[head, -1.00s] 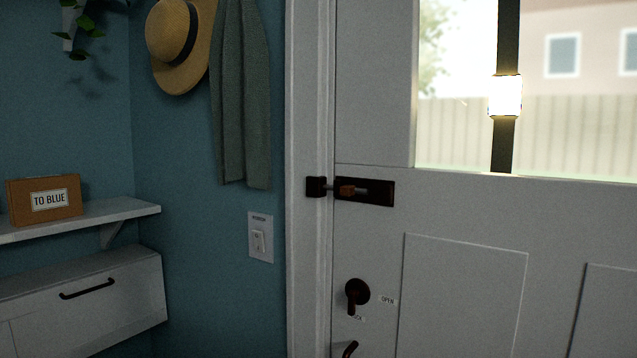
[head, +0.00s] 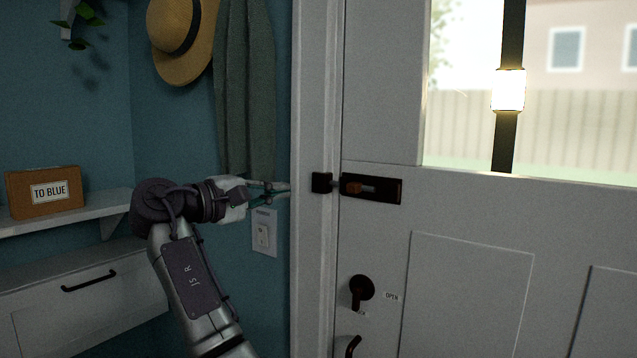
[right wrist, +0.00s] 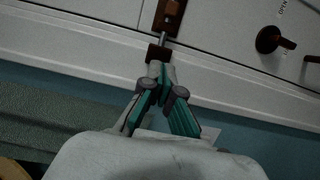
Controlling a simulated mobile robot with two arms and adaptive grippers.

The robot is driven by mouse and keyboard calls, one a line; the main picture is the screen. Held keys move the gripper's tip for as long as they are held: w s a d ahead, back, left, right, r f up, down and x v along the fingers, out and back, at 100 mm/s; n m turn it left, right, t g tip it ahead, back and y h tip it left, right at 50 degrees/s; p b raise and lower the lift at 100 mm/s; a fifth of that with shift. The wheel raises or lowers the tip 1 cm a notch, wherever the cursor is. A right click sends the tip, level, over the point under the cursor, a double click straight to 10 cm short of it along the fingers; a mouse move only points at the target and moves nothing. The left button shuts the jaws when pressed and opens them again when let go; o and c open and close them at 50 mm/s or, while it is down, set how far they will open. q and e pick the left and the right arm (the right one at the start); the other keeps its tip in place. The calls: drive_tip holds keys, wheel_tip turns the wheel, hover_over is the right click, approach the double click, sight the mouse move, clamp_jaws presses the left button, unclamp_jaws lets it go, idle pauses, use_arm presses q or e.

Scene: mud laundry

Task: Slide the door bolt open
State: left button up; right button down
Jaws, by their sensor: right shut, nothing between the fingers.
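The door bolt (head: 372,188) is a dark plate with a brown knob (head: 353,188) near its left end, mounted on the white door. Its rod reaches left to the dark keeper (head: 321,183) on the door frame. My right gripper (head: 287,188) is shut and empty, left of the keeper, its fingers pointing at it. In the right wrist view the shut fingertips (right wrist: 160,68) are just below the keeper (right wrist: 159,53) in the picture; whether they touch cannot be told. The bolt plate (right wrist: 169,15) is partly cut off there. My left gripper is out of view.
A dark turn knob (head: 361,289) with an OPEN label and a door handle (head: 352,346) are below the bolt. A light switch (head: 264,232), a hanging cloth (head: 245,90) and a hat (head: 183,40) are on the wall.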

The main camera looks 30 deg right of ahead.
sight(354, 188)
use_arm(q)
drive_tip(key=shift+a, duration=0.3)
use_arm(e)
drive_tip(key=shift+w, duration=0.1)
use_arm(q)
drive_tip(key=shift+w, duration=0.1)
use_arm(e)
drive_tip(key=d+p, duration=0.1)
drive_tip(key=d, duration=0.2)
drive_tip(key=d+p, duration=0.1)
drive_tip(key=d, duration=0.3)
drive_tip(key=d+p, duration=0.1)
drive_tip(key=d, duration=0.3)
drive_tip(key=shift+s+p, duration=0.35)
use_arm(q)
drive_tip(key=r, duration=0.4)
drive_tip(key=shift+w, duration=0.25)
use_arm(e)
drive_tip(key=shift+s+d+f, duration=0.1)
drive_tip(key=shift+s+d, duration=0.1)
drive_tip(key=shift+s, duration=0.55)
